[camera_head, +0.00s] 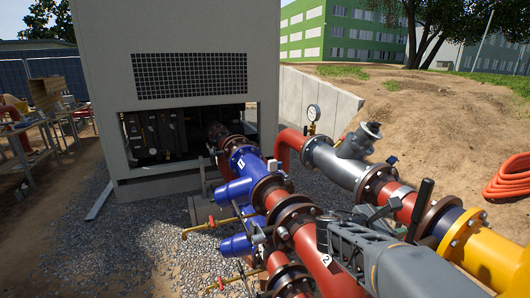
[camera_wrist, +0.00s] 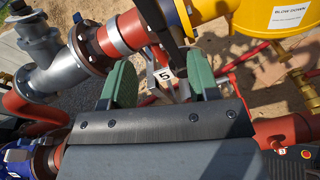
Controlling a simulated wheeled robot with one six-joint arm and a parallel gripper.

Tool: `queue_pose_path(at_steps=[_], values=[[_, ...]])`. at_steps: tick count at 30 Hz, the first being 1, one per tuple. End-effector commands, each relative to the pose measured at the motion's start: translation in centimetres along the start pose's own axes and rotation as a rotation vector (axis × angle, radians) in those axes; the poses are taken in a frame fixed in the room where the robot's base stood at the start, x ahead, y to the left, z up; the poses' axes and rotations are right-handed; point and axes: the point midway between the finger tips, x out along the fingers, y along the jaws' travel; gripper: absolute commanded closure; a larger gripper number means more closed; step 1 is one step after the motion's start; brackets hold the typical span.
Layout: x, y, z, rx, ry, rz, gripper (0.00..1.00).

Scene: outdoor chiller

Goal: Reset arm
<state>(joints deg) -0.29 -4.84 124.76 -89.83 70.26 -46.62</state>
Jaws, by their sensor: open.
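My gripper (camera_wrist: 161,82) shows in the wrist view as two green fingers, apart, with nothing held between them. Behind the gap is a white tag marked 5 (camera_wrist: 164,75). A black lever handle (camera_wrist: 163,22) stands just beyond the fingers; I cannot tell if any finger touches it. In the head view my grey arm reaches in from the lower right, over the pipes. The black lever (camera_head: 420,208) stands upright beside it, on the red pipe. The finger tips are hard to make out there.
A grey strainer (camera_head: 340,160) and a yellow pipe (camera_head: 485,248) lie close to the arm. Blue pumps (camera_head: 240,190) stand left, before the grey chiller cabinet (camera_head: 180,30). A yellow vessel (camera_wrist: 270,30) is at the wrist view's upper right. Gravel (camera_head: 120,250) lies open at left.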

Motion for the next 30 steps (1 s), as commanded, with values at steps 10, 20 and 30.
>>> queue_pose_path(at_steps=[10,20,30], values=[[-7.4,-8.7,-10.2,0.973,0.599,-0.595,0.45],[-16.6,-10.2,-12.0,1.546,0.927,-1.106,0.45],[-17.7,-10.5,-10.4,1.614,1.004,-1.098,0.45]])
